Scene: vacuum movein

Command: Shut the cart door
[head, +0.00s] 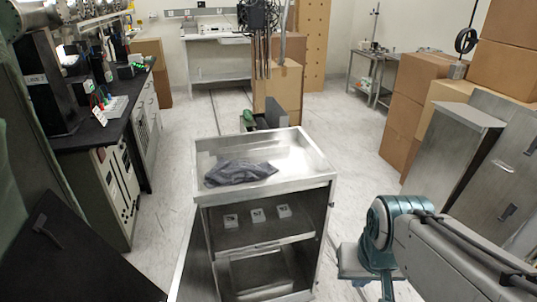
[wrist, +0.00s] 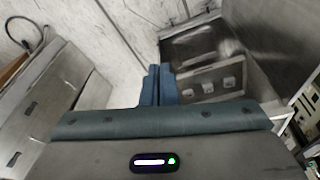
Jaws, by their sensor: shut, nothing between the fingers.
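The grey metal cart (head: 328,200) stands in the middle of the head view, its front open toward me. Its door (head: 188,252) stands open at the cart's left side, seen nearly edge-on and running off the bottom edge. In the wrist view, the cart's interior (wrist: 195,45) shows upside down, with a broad grey panel, apparently the door (wrist: 270,40), at the right. My gripper (wrist: 158,85) is shut and empty, in front of the cart opening in that view. In the head view my arm is right of the cart; the fingertips are not clear there.
A dark cloth (head: 240,172) lies on the cart top and several small white blocks (head: 257,214) sit on its shelf. A bench (head: 125,105) stands left, cardboard boxes (head: 405,105) and a metal cabinet (head: 455,145) right. Floor between cart and boxes is clear.

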